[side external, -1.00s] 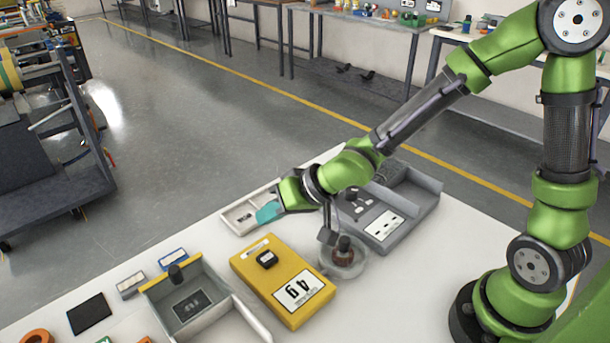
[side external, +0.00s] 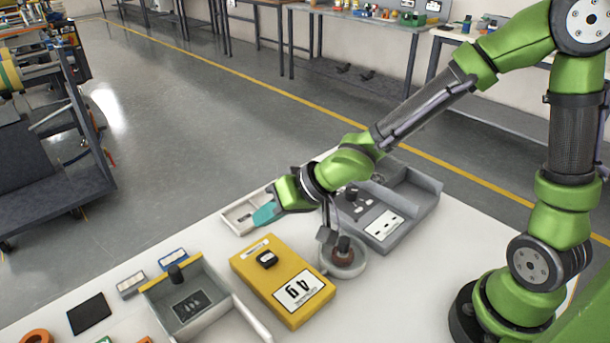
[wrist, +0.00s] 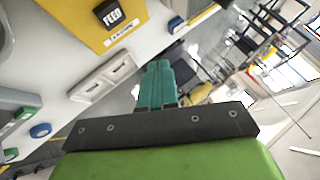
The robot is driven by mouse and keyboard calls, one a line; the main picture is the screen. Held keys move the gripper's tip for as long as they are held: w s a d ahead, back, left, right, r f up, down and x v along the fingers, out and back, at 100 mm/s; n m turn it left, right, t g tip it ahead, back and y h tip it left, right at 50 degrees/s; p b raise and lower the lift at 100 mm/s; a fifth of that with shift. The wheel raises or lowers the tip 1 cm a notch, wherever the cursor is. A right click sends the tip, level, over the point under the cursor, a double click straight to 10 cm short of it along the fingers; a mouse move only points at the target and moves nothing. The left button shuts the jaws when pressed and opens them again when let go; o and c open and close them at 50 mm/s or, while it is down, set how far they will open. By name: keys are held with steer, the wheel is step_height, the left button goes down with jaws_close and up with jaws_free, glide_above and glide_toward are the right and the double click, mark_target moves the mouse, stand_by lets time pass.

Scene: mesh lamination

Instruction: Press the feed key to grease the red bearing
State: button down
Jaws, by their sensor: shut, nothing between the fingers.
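The black feed key (side external: 267,259) sits on top of the yellow box (side external: 251,278), which carries a "4 g" label. In the wrist view the key (wrist: 113,15) reads FEED, at the top, left of the fingers. My gripper (side external: 264,215) has teal fingers that are shut and empty. It is in the air beyond the yellow box, over or near a shallow white tray (side external: 236,222), apart from the key. In the wrist view the fingers (wrist: 160,75) point away from the key. I cannot clearly identify a red bearing; a reddish-brown part (side external: 343,257) sits in a round dish (side external: 361,266).
A grey tray (side external: 425,205) with a labelled panel stands right of my gripper. An open grey-white box (side external: 213,323) with a black knob is left of the yellow box. A black pad (side external: 89,313) and an orange ring (side external: 37,337) lie farther left.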

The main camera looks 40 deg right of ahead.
mark_target(273, 257)
steer(key=shift+f, duration=3.75)
steer(key=shift+f, duration=0.1)
steer(key=shift+f, duration=0.3)
steer(key=shift+f, duration=0.6)
steer(key=shift+r, duration=1)
steer(key=shift+r, duration=2.55)
